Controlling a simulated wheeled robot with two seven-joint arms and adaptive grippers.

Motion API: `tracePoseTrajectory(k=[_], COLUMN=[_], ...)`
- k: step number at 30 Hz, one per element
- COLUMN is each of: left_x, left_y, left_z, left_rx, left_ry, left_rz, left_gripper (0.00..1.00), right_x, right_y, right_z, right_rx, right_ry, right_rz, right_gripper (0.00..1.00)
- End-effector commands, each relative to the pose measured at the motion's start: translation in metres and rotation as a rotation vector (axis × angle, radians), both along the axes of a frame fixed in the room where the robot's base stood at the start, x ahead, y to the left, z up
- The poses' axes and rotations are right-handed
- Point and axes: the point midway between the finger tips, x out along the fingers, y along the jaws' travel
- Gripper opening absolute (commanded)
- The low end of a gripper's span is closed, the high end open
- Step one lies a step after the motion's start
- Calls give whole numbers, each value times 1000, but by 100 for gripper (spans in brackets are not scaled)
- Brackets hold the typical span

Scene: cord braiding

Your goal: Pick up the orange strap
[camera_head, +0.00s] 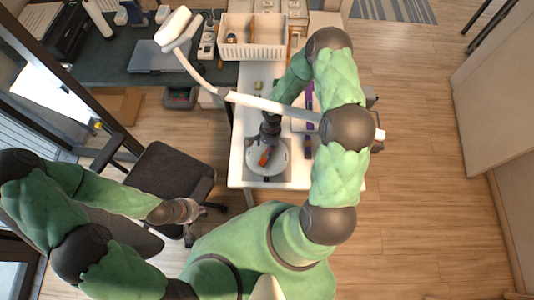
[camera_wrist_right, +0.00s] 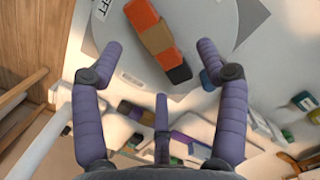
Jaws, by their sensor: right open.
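The orange strap (camera_head: 265,157) lies on a round grey disc (camera_head: 280,165) at the near end of the white table. In the right wrist view the strap (camera_wrist_right: 142,15) is at the top, with a tan stretch and a black end that points down and right. My right gripper (camera_wrist_right: 161,50) is open and empty, its fingers spread on either side below the strap. In the head view my right gripper (camera_head: 268,138) is just above the disc. My left gripper (camera_head: 180,211) is away to the left, beside the black chair; its jaws are too small to read.
A white basket (camera_head: 252,38) stands at the far end of the table. A white lamp arm (camera_head: 250,101) crosses above the table. Purple and blue items lie right of the disc, partly behind my right arm. A small blue piece (camera_wrist_right: 207,80) is near the right fingertip. A black chair (camera_head: 172,176) stands left.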

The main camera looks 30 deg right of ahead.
Motion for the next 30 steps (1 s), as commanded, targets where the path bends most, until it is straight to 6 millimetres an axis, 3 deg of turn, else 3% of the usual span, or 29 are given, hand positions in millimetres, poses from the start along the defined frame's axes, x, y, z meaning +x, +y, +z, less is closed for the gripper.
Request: tracePoseTrajectory(k=[9, 20, 26, 30], left_x=[0, 0, 0, 0], left_y=[0, 0, 0, 0], left_z=[5, 5, 5, 5], left_rx=[0, 0, 0, 0], left_ry=[0, 0, 0, 0], left_rz=[0, 0, 0, 0], left_gripper=[0, 0, 0, 0], right_x=[-7, -7, -7, -7], right_y=[-1, 0, 0, 0], right_z=[-40, -47, -47, -47], right_rx=[1, 0, 1, 0], right_ry=[2, 0, 0, 0], right_rz=[1, 1, 1, 1], right_gripper=[74, 74, 17, 7])
